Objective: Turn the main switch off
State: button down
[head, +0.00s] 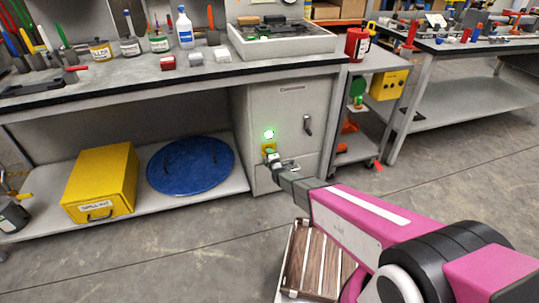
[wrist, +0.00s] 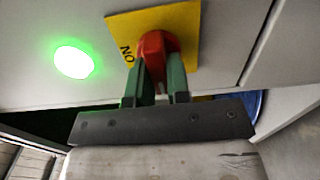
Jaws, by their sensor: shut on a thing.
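The main switch shows in the wrist view as a red knob (wrist: 157,47) on a yellow plate (wrist: 185,22) with the word "ON" on it. In the head view the yellow plate (head: 269,148) is small on the front of the grey cabinet (head: 287,107), and the knob is hidden by my gripper. My gripper (wrist: 158,65) is shut on the red knob, with one green finger on each side of it. A green lamp (wrist: 72,62) beside the plate is lit; it also shows in the head view (head: 269,134).
The cabinet has a dark door handle (head: 308,125) to the right of the lamp. A yellow box (head: 101,181) and a blue round lid (head: 190,163) lie on the low shelf to the left. A wooden crate (head: 312,262) stands on the floor beneath my arm.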

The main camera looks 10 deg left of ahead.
dwell(0.3)
jog(key=c, duration=1.1)
grip_release()
jog(key=v, duration=1.1)
jog(key=shift+a, duration=0.15)
